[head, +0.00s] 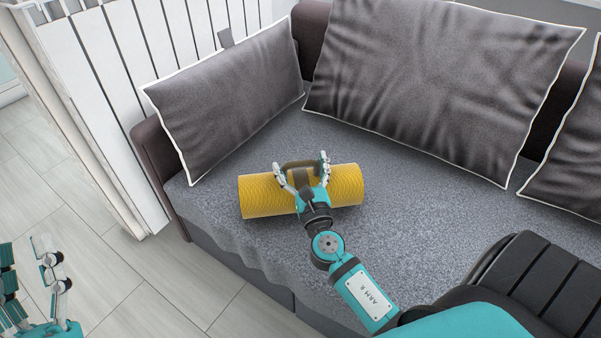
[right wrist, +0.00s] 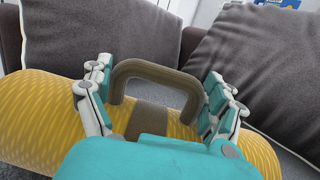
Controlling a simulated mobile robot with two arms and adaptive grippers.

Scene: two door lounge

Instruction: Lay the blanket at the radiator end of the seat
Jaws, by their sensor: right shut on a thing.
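The blanket (head: 258,196) is a yellow roll with a brown strap and handle, also seen in the right wrist view (right wrist: 40,110). It is over the left end of the grey seat (head: 400,230), the end beside the white radiator (head: 120,60); I cannot tell whether it touches the seat. My right gripper (head: 301,165) is shut on the blanket's handle (right wrist: 155,70), with a finger at each side of it. My left gripper (head: 30,262) is at the lower left of the head view, over the floor, its fingers apart and empty.
A dark grey cushion (head: 228,100) leans at the radiator end, just behind the blanket. A larger cushion (head: 440,80) leans on the backrest, and another (head: 570,160) is at the right edge. The seat right of the blanket is bare.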

